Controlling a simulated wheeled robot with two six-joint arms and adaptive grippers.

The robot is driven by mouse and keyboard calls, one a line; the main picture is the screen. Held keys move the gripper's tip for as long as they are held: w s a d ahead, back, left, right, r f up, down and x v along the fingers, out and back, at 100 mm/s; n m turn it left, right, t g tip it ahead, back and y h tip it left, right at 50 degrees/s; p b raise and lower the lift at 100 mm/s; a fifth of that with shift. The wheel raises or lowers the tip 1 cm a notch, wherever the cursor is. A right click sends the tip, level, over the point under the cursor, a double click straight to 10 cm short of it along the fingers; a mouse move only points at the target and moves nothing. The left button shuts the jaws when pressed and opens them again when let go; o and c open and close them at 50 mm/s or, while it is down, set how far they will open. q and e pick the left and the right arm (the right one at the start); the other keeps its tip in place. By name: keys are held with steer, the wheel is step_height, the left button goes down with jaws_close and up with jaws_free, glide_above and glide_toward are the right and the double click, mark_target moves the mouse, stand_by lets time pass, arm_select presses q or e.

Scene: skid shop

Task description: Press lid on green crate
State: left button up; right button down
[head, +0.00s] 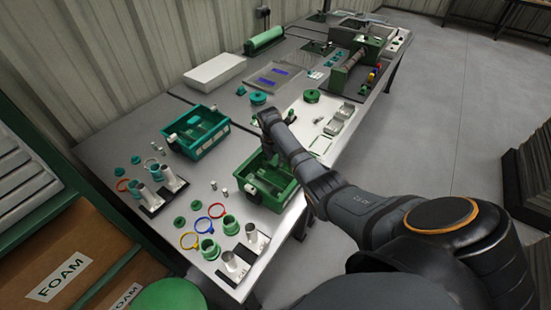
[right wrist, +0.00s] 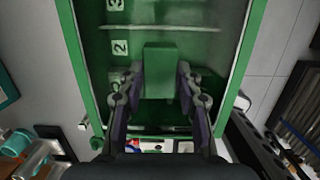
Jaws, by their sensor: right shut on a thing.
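The green crate (head: 283,200) stands near the front right edge of the table, with an open-looking top and inner dividers. In the right wrist view the crate (right wrist: 245,50) fills the middle, with labels 2 and 3 along its left side. My right gripper (head: 268,120) is above the crate, pointing down. In the right wrist view its fingers (right wrist: 158,80) are shut on an upright green block (right wrist: 158,58). I cannot tell whether a see-through lid lies under this block, or whether it touches the crate. My left gripper is not in view.
A teal crate (head: 196,153) stands behind to the left. Clear panels with blue strips (head: 275,76) lie farther back. Metal cups (head: 234,266), coloured rings (head: 190,241) and green caps lie at the front.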

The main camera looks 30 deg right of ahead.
steer(key=shift+p, duration=0.6)
stand_by(0.6)
steer(key=shift+f, duration=0.5)
stand_by(0.7)
steer(key=shift+f, duration=0.1)
stand_by(0.4)
steer(key=shift+c, duration=2.1)
jaws_free()
step_height(320, 180, up, 8)
steer(key=p, duration=0.8)
steer(key=shift+p, duration=0.3)
